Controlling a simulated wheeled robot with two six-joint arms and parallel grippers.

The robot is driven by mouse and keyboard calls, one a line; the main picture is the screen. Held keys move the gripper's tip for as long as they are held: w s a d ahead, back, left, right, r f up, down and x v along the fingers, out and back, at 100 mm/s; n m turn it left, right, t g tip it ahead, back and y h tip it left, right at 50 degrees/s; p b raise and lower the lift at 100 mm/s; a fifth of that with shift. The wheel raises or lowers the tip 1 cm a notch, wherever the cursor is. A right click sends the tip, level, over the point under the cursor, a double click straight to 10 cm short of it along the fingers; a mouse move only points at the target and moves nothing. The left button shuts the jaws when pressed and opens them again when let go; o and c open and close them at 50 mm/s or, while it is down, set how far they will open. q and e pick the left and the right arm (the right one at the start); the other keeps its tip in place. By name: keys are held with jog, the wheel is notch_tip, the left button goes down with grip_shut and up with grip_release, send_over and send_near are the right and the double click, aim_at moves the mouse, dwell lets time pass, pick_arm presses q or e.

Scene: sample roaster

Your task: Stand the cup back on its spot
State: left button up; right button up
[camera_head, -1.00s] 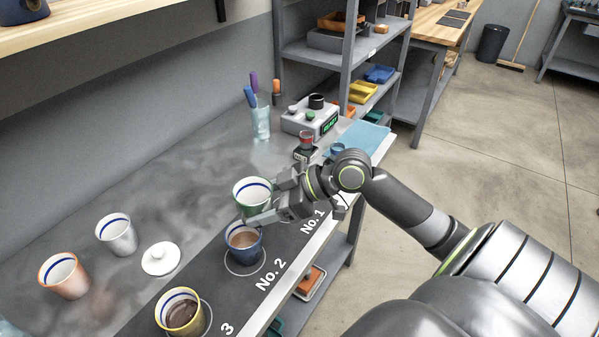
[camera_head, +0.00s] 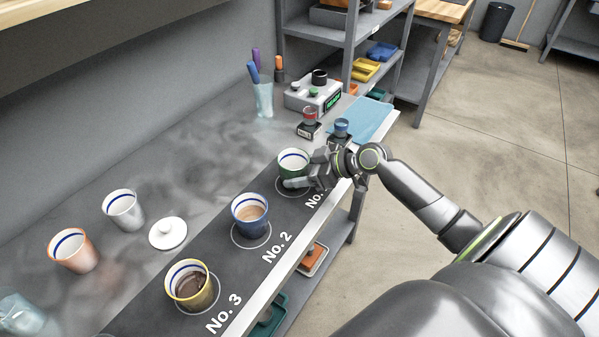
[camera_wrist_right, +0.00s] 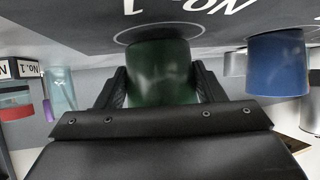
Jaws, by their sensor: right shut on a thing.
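The green cup (camera_head: 291,161) has a white inside with a blue band. It is upright at the No. 1 spot (camera_head: 281,190), whose white ring shows around and below its base. My right gripper (camera_head: 301,173) is shut on its side, coming from the right. In the right wrist view, which is upside down, the green cup (camera_wrist_right: 160,72) sits between both fingers, its base at the ring (camera_wrist_right: 122,37). I cannot tell whether the base touches the mat or hovers slightly. My left gripper is not in view.
A blue cup (camera_head: 250,220) stands on No. 2 and a yellow cup (camera_head: 205,299) on No. 3. Small red-topped (camera_head: 309,127) and blue-topped (camera_head: 341,130) containers stand behind the green cup.

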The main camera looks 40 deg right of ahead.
jog(key=shift+f, duration=0.25)
jog(key=shift+f, duration=0.2)
jog(key=o, duration=1.2)
jog(key=shift+r, duration=0.1)
jog(key=shift+r, duration=0.1)
